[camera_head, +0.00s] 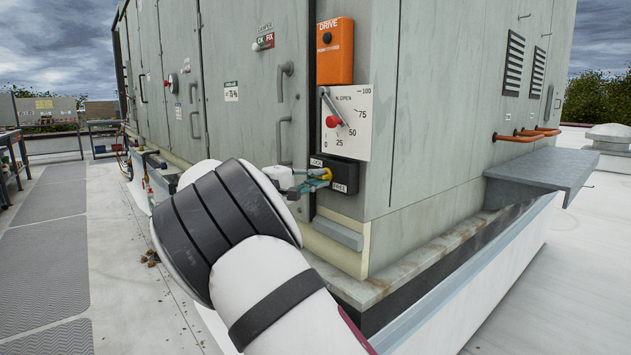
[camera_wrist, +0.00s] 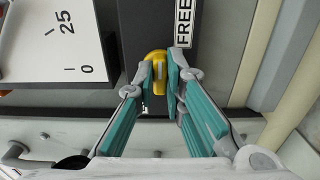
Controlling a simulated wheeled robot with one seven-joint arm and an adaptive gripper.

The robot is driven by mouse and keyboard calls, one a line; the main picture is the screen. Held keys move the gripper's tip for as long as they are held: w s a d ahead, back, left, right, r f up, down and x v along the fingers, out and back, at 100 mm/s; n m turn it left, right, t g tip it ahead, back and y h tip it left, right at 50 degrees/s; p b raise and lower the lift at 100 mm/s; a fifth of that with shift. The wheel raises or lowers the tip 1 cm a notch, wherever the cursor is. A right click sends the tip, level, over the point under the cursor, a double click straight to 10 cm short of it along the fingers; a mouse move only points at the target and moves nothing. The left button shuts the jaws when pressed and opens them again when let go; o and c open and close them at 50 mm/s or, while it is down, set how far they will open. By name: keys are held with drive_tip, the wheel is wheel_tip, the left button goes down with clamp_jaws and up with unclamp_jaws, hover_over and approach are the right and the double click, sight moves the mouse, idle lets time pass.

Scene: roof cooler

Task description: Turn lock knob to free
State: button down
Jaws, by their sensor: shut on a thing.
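The yellow lock knob (camera_head: 327,174) sits on a black box (camera_head: 345,177) marked LOCK at upper left and FREE at lower right. The knob (camera_wrist: 153,57) also shows in the wrist view, partly hidden by the fingers. My gripper (camera_head: 322,178) reaches the knob from the left, its teal fingers shut on it. In the wrist view my gripper (camera_wrist: 166,68) has its fingers on the knob, with the FREE label (camera_wrist: 185,22) beside it. I cannot tell exactly which label the knob points to.
Above the box is a white dial plate (camera_head: 357,108) with a red-knobbed lever (camera_head: 332,121), and an orange drive box (camera_head: 335,50). A door handle (camera_head: 283,140) is left of the plate. A grey block (camera_head: 338,233) sits below. A ledge (camera_head: 560,172) juts out at right.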

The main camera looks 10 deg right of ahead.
drive_tip(key=shift+f, duration=0.1)
drive_tip(key=c, duration=1.7)
unclamp_jaws()
drive_tip(key=shift+o, duration=0.2)
drive_tip(key=shift+a, duration=0.1)
drive_tip(key=v, duration=1.2)
